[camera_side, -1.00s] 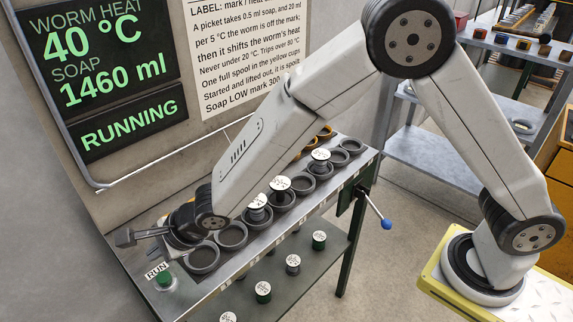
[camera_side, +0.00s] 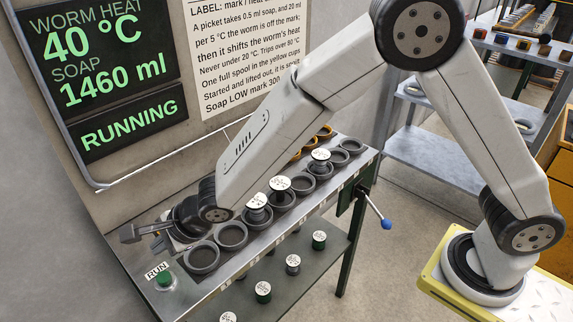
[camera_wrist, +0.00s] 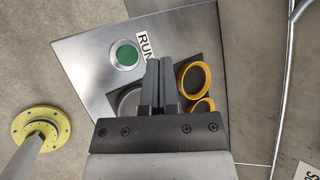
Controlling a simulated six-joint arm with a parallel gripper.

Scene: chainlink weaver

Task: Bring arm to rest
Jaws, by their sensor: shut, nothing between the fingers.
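My gripper (camera_side: 133,233) is at the left end of the steel bench, above the bench top and a little behind the green RUN button. Its fingers are shut and empty. In the wrist view my gripper (camera_wrist: 162,66) shows its two fingers together, pointing toward the bench's end. The green RUN button (camera_side: 165,279) stands near the bench's front left corner; it also shows in the wrist view (camera_wrist: 126,55), left of the fingertips and apart from them. My arm arches over the bench from the right.
Grey cups (camera_side: 202,257) line the bench, some holding white-capped spools (camera_side: 257,201). Yellow cups (camera_wrist: 194,80) lie beside my fingers. More spools (camera_side: 263,291) stand on the lower shelf. A wall screen (camera_side: 98,65) reads 40 °C, 1460 ml, RUNNING. A blue-tipped lever (camera_side: 386,223) sticks out at the right.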

